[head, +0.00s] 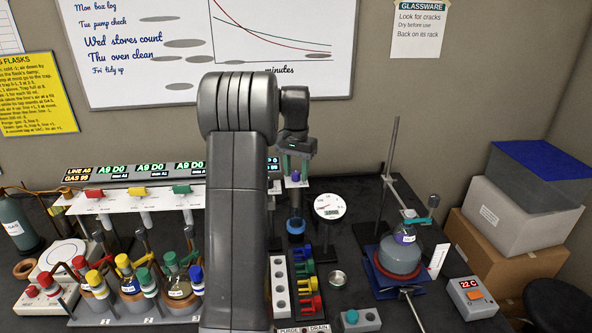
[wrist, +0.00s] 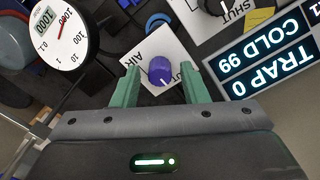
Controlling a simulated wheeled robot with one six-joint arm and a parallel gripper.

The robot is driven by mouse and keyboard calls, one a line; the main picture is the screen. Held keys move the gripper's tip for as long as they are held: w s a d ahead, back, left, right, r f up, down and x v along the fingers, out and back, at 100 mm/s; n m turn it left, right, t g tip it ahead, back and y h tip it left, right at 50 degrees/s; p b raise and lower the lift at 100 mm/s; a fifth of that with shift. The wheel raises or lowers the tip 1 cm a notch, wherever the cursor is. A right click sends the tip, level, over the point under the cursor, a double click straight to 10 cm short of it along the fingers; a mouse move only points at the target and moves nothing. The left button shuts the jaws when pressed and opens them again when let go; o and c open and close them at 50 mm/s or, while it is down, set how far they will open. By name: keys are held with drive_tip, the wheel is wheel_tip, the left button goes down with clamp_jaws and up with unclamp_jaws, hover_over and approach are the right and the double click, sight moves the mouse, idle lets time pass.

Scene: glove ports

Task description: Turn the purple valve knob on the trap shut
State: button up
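The purple valve knob (wrist: 161,70) sits on a white plate (wrist: 150,50) in the wrist view, with part of a label reading "AIR" beside it. It also shows small in the head view (head: 295,176). My gripper (wrist: 160,88) is open, with one green finger on each side of the knob and a gap to each. The fingers look apart from the knob. In the head view my gripper (head: 294,165) is just above the knob. A lit display (wrist: 272,60) by it reads "TRAP 0" and "COLD 99".
A round gauge (head: 330,206) stands right of the trap, close to my gripper. Another dark knob (wrist: 215,5) with a "SHUT" label is at the wrist view's top. A flask (head: 400,252) on a stand is farther right. Several coloured-capped bottles (head: 130,290) stand at left.

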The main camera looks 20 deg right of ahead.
sight(296, 172)
drive_tip(key=shift+o, duration=0.2)
wheel_tip(296, 172, up, 14)
drive_tip(key=shift+b, duration=0.45)
drive_tip(key=shift+f, duration=0.25)
wheel_tip(296, 172, down, 14)
drive_tip(key=shift+r+p, duration=0.2)
drive_tip(key=shift+p, duration=0.3)
drive_tip(key=shift+f+b, duration=0.1)
drive_tip(key=shift+b, duration=0.2)
drive_tip(key=shift+m, duration=0.4)
drive_tip(key=shift+r, duration=0.2)
